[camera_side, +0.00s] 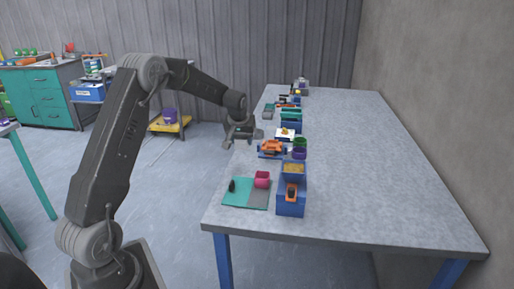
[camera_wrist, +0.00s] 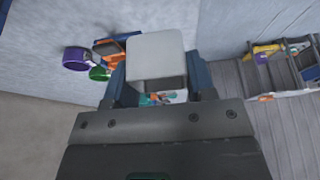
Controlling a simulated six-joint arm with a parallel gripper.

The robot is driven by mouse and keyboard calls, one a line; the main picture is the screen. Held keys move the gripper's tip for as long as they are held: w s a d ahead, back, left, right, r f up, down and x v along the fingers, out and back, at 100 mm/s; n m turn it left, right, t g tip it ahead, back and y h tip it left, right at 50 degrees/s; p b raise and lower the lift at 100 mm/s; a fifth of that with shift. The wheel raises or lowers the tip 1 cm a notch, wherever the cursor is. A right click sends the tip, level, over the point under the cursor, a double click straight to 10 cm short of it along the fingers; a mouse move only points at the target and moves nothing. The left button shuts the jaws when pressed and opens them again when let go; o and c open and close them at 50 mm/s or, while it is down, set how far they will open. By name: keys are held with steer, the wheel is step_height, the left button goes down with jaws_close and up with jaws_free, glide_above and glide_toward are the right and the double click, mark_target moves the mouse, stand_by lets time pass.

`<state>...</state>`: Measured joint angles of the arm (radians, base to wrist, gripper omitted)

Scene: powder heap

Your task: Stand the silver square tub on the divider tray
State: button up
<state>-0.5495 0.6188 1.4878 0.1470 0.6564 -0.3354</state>
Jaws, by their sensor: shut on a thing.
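The silver square tub (camera_wrist: 155,57) shows pale grey in the wrist view, between the two blue-grey fingers of my gripper (camera_wrist: 159,82). My gripper is shut on it. In the side view my gripper (camera_side: 240,134) hangs at the left edge of the long table, near an orange item; the tub is hard to make out there. I cannot tell for sure which container is the divider tray. A blue box (camera_side: 291,208) split into compartments stands at the near end, with yellow stuff in one and an orange-black item in another.
A flat teal-and-grey board (camera_side: 239,196) beside the blue box carries a pink cup (camera_side: 262,179) and a black item. An orange item (camera_side: 272,147), a purple cup (camera_side: 299,154) and a green cup (camera_side: 300,142) stand farther back. The table's right side (camera_side: 370,170) is clear.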

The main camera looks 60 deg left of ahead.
steer(key=shift+s+a+r, duration=0.55)
steer(key=shift+s+r, duration=0.05)
steer(key=shift+s, duration=0.2)
steer(key=s+d, duration=0.1)
steer(key=d, duration=0.8)
glide_above(259, 197)
steer(key=s+d, duration=0.1)
step_height(259, 197, down, 3)
steer(key=shift+s+f, duration=0.1)
steer(key=shift+f, duration=2.8)
steer(key=shift+f, duration=0.5)
steer(key=o, duration=1.4)
steer(key=shift+d, duration=0.1)
